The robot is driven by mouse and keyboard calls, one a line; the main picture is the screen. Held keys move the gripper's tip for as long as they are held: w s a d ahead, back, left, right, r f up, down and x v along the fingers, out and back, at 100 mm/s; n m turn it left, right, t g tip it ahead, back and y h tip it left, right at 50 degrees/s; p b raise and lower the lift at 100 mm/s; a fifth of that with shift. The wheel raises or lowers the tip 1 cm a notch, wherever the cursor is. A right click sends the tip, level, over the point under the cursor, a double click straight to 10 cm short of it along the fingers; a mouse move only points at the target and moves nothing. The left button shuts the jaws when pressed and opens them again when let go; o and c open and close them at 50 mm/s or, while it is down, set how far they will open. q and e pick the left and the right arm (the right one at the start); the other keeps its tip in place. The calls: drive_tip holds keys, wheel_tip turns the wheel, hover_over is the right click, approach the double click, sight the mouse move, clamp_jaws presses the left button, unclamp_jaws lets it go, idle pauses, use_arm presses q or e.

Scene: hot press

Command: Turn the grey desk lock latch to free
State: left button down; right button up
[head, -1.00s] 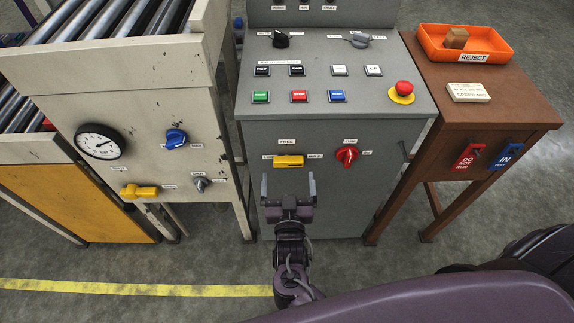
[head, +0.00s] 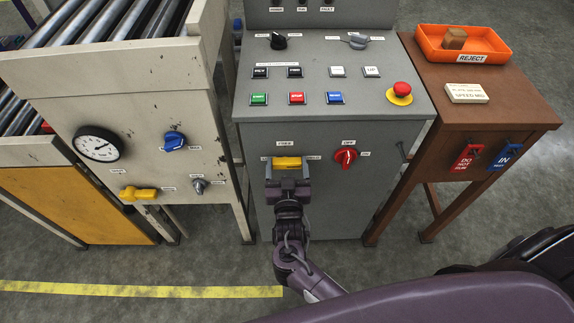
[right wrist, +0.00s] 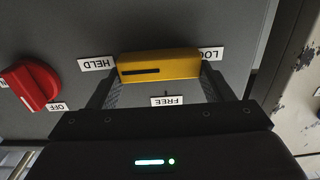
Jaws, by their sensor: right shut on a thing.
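The grey desk's lock latch is a yellow bar handle (head: 287,162) on the desk's front panel, lying level. The right wrist view, upside down, shows the yellow latch (right wrist: 160,66) with a black line towards the HELD label (right wrist: 97,63). A partly covered LOCK label (right wrist: 211,53) is at its other end. The FREE label (right wrist: 167,101) is above the latch in the head view (head: 285,143). My right gripper (head: 287,176) is at the latch, shut on it with a finger at each end. My left gripper is not in view.
A red OFF/ON knob (head: 346,157) sits just right of the latch. Buttons and a red emergency stop (head: 402,89) are on the sloped top. A cream stand (head: 100,100) with its own knobs is left; a brown table (head: 500,112) is right.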

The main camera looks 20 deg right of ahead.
drive_tip(key=shift+c, duration=0.4)
drive_tip(key=n+p, duration=0.1)
drive_tip(key=n, duration=0.1)
drive_tip(key=n+p, duration=0.1)
drive_tip(key=shift+w+a+r+n, duration=0.1)
drive_tip(key=shift+a+r+n, duration=0.1)
drive_tip(key=shift+n, duration=0.2)
drive_tip(key=n+p, duration=0.1)
drive_tip(key=n, duration=0.2)
drive_tip(key=n+p, duration=0.1)
drive_tip(key=shift+a+p, duration=0.25)
drive_tip(key=shift+p, duration=0.05)
drive_tip(key=n, duration=0.2)
drive_tip(key=n+p, duration=0.1)
drive_tip(key=n, duration=0.2)
drive_tip(key=shift+w+a+f+n+p, duration=0.1)
drive_tip(key=shift+a+f+n+p, duration=0.15)
drive_tip(key=shift+n+p, duration=0.15)
drive_tip(key=n, duration=0.2)
drive_tip(key=n+p, duration=0.1)
drive_tip(key=n, duration=0.1)
drive_tip(key=shift+f, duration=0.25)
drive_tip(key=shift+n, duration=0.3)
drive_tip(key=o, duration=1)
drive_tip(key=shift+a, duration=0.1)
drive_tip(key=shift+c, duration=0.2)
